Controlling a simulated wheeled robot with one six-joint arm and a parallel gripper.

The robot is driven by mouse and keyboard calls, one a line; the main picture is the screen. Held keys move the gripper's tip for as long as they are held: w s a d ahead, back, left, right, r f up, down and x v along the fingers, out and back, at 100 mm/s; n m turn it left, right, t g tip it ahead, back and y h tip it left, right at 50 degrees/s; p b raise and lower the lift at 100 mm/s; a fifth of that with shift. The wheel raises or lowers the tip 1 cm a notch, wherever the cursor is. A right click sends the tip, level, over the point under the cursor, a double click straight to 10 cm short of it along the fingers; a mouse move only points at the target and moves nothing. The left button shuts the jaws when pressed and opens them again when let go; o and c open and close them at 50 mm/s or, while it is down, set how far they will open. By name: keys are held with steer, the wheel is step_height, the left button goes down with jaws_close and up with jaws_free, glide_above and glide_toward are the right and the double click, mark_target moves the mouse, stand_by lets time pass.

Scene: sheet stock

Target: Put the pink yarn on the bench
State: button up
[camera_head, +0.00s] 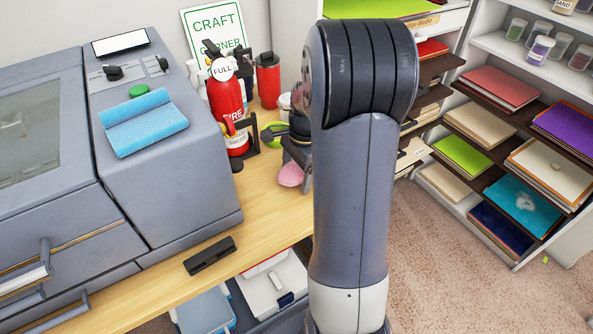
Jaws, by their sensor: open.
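A small pink thing, seemingly the pink yarn (291,174), shows at the wooden bench top (205,262), just left of my arm. My gripper (297,155) is dark grey and mostly hidden behind my arm. It is just above the pink yarn and appears open. I cannot tell whether the gripper touches the yarn, or whether the yarn rests fully on the bench. The right part of the yarn is hidden by my arm.
A red fire extinguisher (228,108) and a red bottle (268,80) stand behind on the bench. A grey machine (165,190) with a blue cloth (143,121) fills the left. A black object (210,255) lies near the front edge. Paper shelves (490,135) stand right.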

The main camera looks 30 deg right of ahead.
steer(key=r, duration=0.4)
steer(key=d+r, duration=0.1)
steer(key=r, duration=0.7)
steer(key=shift+d+r+p, duration=0.1)
steer(key=shift+d+p, duration=0.2)
steer(key=shift+d, duration=0.1)
steer(key=shift+c, duration=0.3)
